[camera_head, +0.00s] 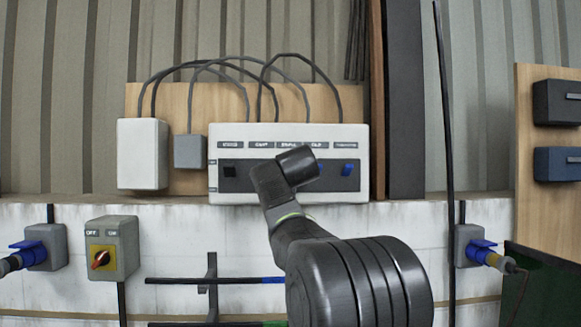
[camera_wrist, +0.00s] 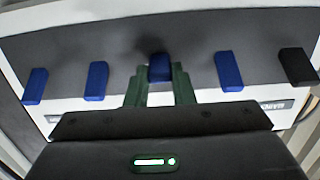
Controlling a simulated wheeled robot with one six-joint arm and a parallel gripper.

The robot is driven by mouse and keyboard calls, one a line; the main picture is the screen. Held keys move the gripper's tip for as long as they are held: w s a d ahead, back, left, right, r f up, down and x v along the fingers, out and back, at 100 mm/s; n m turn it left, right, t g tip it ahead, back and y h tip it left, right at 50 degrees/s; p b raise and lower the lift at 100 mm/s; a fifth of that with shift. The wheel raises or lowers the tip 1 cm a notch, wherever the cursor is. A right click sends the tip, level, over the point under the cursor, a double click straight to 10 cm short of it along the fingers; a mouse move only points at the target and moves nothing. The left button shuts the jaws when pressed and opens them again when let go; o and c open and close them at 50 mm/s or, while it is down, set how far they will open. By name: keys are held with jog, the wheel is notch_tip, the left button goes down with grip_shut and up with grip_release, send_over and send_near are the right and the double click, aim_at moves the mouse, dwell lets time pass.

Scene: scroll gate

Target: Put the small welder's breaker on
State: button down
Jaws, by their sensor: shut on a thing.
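The breaker panel (camera_head: 361,160) is a white box with a dark strip, a row of switches and small labels above them. I cannot read the labels surely. In the wrist view the row is reversed: several blue switches, with a black switch (camera_wrist: 298,66) at the right end. The black switch is at the left end in the head view (camera_head: 229,169). My gripper (camera_wrist: 159,88) has its green fingers closed on either side of the middle blue switch (camera_wrist: 159,66). In the head view my arm hides the fingers and that switch.
A white box (camera_head: 142,154) and a small grey box (camera_head: 189,152) stand left of the panel, with cables arching above. Below are a yellow-faced rotary switch (camera_head: 101,257) and blue plugs at both sides. A thin black pole (camera_head: 447,150) stands to the right.

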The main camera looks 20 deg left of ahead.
jog(key=shift+w+a+r+g+h, duration=0.15)
jog(key=shift+r+g+h, duration=0.35)
jog(key=shift+g, duration=0.3)
jog(key=shift+w+r+g+h, duration=0.15)
jog(key=shift+r+g+h, duration=0.15)
jog(key=shift+r+g, duration=0.4)
jog(key=shift+w+g, duration=0.1)
jog(key=shift+g, duration=0.3)
jog(key=shift+f, duration=0.15)
jog(key=c, duration=1.2)
grip_release()
jog(key=shift+c, duration=0.2)
